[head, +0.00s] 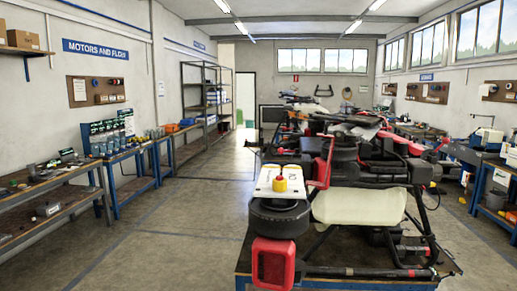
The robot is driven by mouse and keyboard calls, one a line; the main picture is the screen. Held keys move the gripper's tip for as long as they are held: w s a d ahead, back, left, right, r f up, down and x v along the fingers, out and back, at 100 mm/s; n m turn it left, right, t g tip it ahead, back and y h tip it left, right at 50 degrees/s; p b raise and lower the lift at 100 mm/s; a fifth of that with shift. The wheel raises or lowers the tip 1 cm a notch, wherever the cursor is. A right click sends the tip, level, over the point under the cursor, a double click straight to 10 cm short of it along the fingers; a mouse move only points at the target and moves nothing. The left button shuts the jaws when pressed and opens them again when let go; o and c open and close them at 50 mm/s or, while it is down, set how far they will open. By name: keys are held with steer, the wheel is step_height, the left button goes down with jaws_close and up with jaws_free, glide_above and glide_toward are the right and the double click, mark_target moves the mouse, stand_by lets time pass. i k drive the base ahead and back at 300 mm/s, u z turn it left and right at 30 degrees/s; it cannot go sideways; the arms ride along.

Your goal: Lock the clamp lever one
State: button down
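A large spray drone (375,170) with black folded arms stands on a blue-framed table (340,283) at centre right. A red upright part (322,170), which may be a clamp lever, stands beside the white block at the front; I cannot tell whether it is locked. Another red part (402,142) lies along the top right of the drone. I cannot tell which of these is lever one. My gripper is not in view.
Workbenches (45,205) line the left wall, others (495,185) the right. The floor (175,225) left of the drone is clear.

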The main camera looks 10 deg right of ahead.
mark_target(280, 150)
steer(key=u, duration=0.55)
steer(key=i, duration=1.15)
steer(key=u, duration=0.4)
steer(key=i, duration=1.15)
steer(key=z, duration=0.4)
steer(key=i, duration=0.65)
steer(key=z, duration=0.3)
